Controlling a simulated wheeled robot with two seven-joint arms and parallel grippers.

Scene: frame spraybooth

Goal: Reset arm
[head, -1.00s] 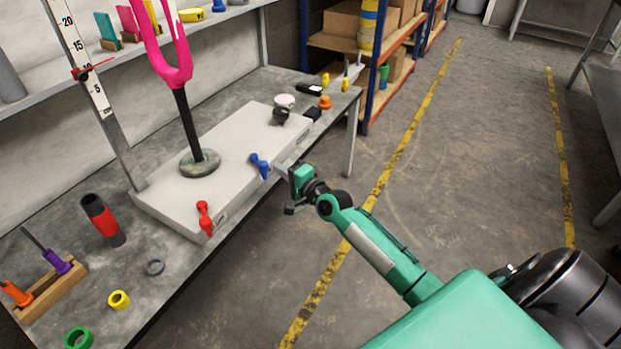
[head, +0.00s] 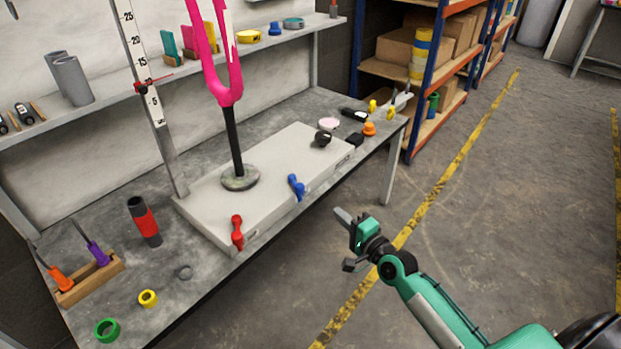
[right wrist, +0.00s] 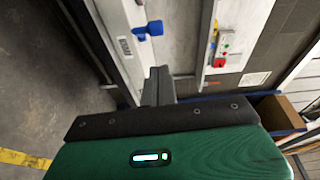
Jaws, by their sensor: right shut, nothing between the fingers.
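My right gripper (head: 343,217) is shut and empty in the head view. It hangs in free air in front of the table's front edge, to the right of the blue lever (head: 296,187). In the right wrist view its closed fingers (right wrist: 158,88) meet above the green gripper body. The blue lever also shows in that view (right wrist: 150,29), apart from the fingers. My left gripper is in neither view.
A grey workbench (head: 270,228) carries a white slab box (head: 287,157) with a pink fork on a black post (head: 232,140) and a red lever (head: 237,233). Racking with boxes (head: 420,55) stands behind. The floor (head: 490,190) at the right is clear.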

